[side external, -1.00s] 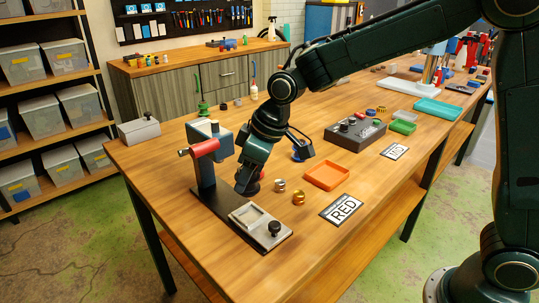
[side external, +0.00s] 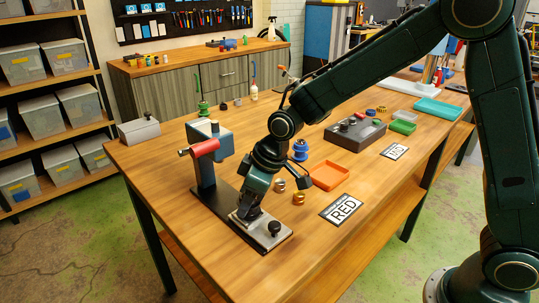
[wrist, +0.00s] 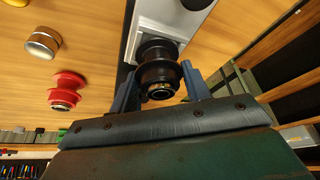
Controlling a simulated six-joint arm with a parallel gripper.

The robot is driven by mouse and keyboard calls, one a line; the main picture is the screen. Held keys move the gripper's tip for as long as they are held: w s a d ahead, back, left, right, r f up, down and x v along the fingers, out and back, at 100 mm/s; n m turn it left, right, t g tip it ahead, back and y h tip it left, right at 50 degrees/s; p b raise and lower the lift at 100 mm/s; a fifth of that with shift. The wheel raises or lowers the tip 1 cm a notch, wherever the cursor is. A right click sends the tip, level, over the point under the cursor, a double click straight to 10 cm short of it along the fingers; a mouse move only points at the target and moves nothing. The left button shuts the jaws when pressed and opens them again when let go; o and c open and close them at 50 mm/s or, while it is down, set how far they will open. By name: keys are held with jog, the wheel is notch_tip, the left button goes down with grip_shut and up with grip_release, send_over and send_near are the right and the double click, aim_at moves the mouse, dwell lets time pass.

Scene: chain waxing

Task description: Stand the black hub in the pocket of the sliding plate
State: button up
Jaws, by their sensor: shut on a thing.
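The black hub (wrist: 158,72) is between the two fingers of my gripper (wrist: 160,88) in the wrist view, and the fingers are shut on it. The light grey sliding plate (wrist: 150,22) lies behind the hub there, and the hub covers most of the pocket. In the side view my gripper (side external: 248,209) is low over the left part of the sliding plate (side external: 262,237), pointing down. The plate's black knob (side external: 274,227) stands clear to its right. I cannot tell whether the hub touches the pocket floor.
A press with a red handle (side external: 203,148) stands behind the plate on the black base (side external: 207,201). A blue spool (side external: 300,150) stands behind.

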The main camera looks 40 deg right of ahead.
jog(key=shift+f, duration=0.1)
jog(key=o, duration=1.1)
jog(key=shift+v, duration=6.15)
